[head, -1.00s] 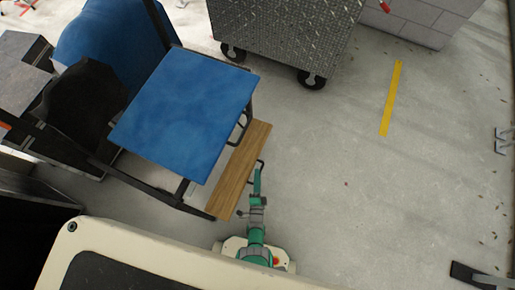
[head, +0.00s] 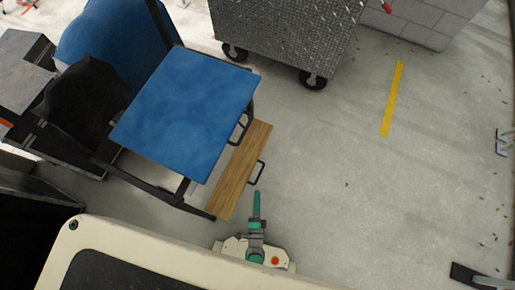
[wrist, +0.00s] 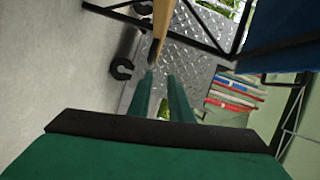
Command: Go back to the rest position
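My gripper (head: 256,193) is at the end of my green arm, low in the head view, just right of a wooden board. In the wrist view its two green fingers (wrist: 162,84) stand apart with nothing between them. The wooden board (head: 238,178) lies along the right side of the blue seat (head: 188,112) and bears a black handle (head: 257,172). The fingertips are just below this handle and appear apart from it. The board also shows edge-on in the wrist view (wrist: 160,28).
A metal diamond-plate cart (head: 285,35) on black casters stands at the back. A black-framed piece with blue padding fills the left. Grey floor with a yellow strip (head: 392,98) is open to the right. A dark object (head: 478,277) lies bottom right.

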